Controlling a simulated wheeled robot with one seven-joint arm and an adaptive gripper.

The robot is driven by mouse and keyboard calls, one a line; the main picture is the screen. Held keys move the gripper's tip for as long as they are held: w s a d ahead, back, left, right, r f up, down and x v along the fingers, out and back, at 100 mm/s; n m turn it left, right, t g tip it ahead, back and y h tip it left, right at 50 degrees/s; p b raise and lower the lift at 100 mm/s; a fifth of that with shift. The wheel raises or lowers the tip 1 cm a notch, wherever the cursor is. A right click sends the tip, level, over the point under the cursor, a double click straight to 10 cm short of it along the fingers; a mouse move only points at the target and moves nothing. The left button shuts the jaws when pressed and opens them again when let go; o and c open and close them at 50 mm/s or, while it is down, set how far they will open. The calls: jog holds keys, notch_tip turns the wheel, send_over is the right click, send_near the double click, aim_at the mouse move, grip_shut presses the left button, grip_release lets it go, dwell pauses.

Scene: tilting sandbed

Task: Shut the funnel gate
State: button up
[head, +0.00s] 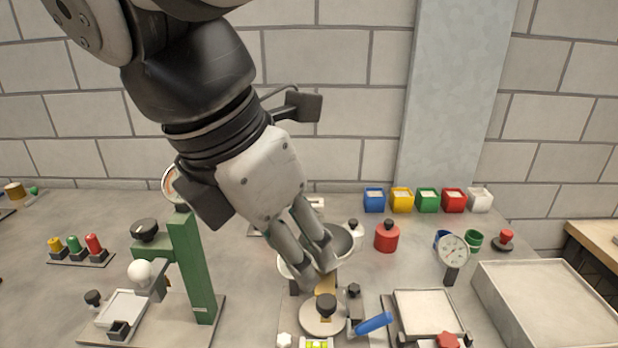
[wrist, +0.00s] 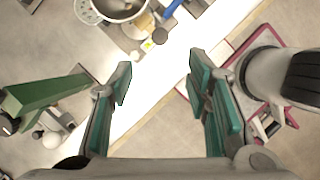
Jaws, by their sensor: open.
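A grey metal funnel (head: 345,240) stands near the middle of the bench, partly hidden behind my gripper (head: 318,274). In the wrist view the funnel (wrist: 118,8) is cut by the top edge. A brass-coloured piece (head: 326,284) shows just below the funnel; I cannot tell whether it is the gate, or how far open the gate is. In the head view my fingers point down and overlap the funnel's front. In the wrist view my gripper (wrist: 160,80) is open and empty, its green-padded fingers apart over the bench's front edge.
A green stand (head: 192,268) rises to the left. A red weight (head: 387,237), a dial gauge (head: 453,250) and a large tray (head: 545,300) are to the right. Coloured boxes (head: 427,201) line the back.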

aim_at(325, 302)
jog(key=b+x, duration=0.1)
jog(key=x, duration=1.2)
jog(key=shift+f+b, duration=0.3)
jog(key=shift+b, duration=0.1)
grip_shut()
